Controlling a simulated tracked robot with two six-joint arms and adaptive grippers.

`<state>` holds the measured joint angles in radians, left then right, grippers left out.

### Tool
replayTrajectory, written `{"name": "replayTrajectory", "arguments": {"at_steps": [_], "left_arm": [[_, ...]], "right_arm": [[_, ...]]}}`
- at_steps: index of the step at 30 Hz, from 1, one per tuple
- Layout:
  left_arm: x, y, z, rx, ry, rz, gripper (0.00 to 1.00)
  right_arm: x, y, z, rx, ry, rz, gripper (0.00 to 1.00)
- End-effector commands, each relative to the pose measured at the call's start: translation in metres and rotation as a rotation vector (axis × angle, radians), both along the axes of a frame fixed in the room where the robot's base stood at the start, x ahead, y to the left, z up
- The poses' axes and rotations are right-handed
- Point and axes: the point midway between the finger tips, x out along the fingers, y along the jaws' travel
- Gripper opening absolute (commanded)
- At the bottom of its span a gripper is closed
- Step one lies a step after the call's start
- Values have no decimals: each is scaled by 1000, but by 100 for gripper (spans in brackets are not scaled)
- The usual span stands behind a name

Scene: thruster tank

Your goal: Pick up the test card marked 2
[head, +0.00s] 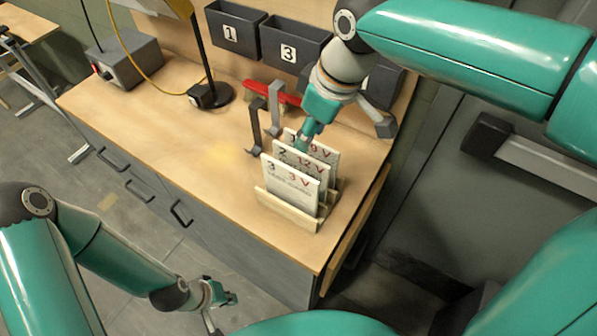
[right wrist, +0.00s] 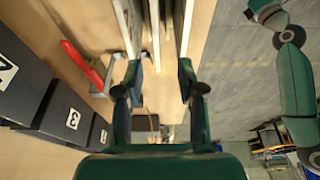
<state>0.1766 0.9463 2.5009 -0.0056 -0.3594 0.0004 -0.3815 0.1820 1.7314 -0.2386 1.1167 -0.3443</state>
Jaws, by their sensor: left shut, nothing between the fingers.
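The card marked 2 (head: 311,164), reading 12 V, stands in the middle of a wooden rack (head: 287,209) on the bench. The card marked 3 (head: 291,185), reading 3 V, stands in front of it and hides its lower part. The card marked 1 (head: 323,150), reading 9 V, stands behind. My right gripper (head: 304,142) is at the top of the cards and hides part of the rear ones. In the right wrist view its fingers (right wrist: 160,78) are apart, with a card's edge (right wrist: 155,30) between their lines. My left gripper (head: 220,295) is shut and empty, low beside the bench.
Dark bins marked 1 (head: 231,35) and 3 (head: 290,52) line the back. A lamp base (head: 214,96) and grey box (head: 127,65) stand farther left. The bench's left-middle is clear.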

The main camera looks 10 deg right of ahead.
Motion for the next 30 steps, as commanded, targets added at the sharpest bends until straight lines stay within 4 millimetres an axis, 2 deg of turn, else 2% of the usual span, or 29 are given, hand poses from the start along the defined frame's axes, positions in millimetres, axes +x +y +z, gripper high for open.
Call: {"name": "replayTrajectory", "arguments": {"at_steps": [1,3,9,16,24,30], "left_arm": [[1,0,0,0,-2,1,0],[1,0,0,1,-3,1,0],[1,0,1,0,-2,1,0],[1,0,3,0,-2,1,0],[1,0,12,1,-3,1,0],[1,0,12,1,-3,1,0]], "right_arm": [[2,2,-14,-3,8,0,39],[5,5,-28,-4,8,1,39],[12,11,-56,-1,4,1,39],[14,12,-68,-1,4,0,39],[21,16,-104,-2,5,-1,39],[23,18,-114,-1,1,-1,39]]}}
